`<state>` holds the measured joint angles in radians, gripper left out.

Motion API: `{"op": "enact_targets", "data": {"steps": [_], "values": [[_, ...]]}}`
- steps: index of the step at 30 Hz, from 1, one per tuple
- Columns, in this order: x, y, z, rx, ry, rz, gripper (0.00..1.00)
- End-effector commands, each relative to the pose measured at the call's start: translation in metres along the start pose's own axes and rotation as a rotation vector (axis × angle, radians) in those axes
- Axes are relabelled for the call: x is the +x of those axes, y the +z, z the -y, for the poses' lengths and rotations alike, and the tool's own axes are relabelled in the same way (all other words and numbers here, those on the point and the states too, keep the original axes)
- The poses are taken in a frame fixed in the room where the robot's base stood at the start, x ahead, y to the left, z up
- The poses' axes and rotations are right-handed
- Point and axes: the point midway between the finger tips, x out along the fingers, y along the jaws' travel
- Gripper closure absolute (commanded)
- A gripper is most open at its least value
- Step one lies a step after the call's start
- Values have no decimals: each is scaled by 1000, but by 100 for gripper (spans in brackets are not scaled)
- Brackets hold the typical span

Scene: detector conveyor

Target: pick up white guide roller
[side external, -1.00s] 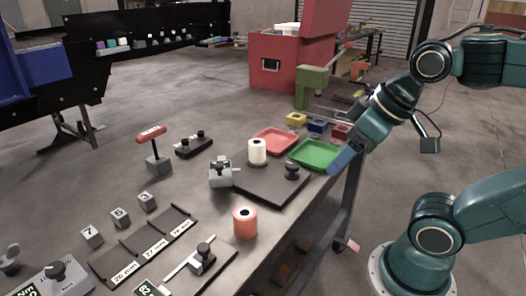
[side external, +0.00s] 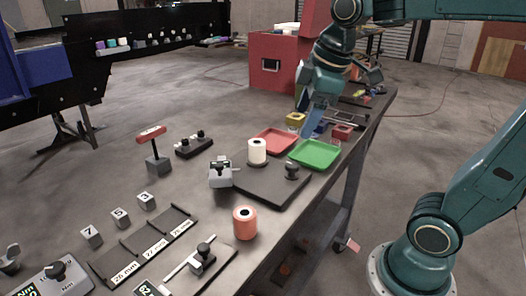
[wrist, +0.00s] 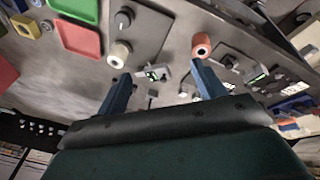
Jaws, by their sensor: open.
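The white guide roller (side external: 257,151) stands upright on a dark plate (side external: 270,193) on the bench, beside a black knob. It also shows in the wrist view (wrist: 119,54), above and beside my left finger. My gripper (side external: 308,122) is above the far part of the bench, behind the red and green trays, apart from the roller. In the wrist view my two fingers (wrist: 160,92) are spread with nothing between them.
A red tray (side external: 276,140) and a green tray (side external: 314,154) lie behind and right of the roller. A grey block fixture (side external: 221,174) is close at its left. An orange roller (side external: 244,222) stands nearer the front.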

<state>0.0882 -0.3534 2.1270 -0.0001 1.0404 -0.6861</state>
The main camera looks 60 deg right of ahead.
Motion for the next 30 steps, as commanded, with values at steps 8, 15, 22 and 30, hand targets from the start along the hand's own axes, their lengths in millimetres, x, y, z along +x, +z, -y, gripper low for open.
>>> {"op": "enact_targets", "data": {"steps": [8,15,22,30], "values": [[16,-34,-49,-308,-60,69,31],[40,-57,-90,-577,-129,105,31],[71,-72,-129,-831,-211,120,31],[108,-81,-167,-1089,-301,109,31]]}}
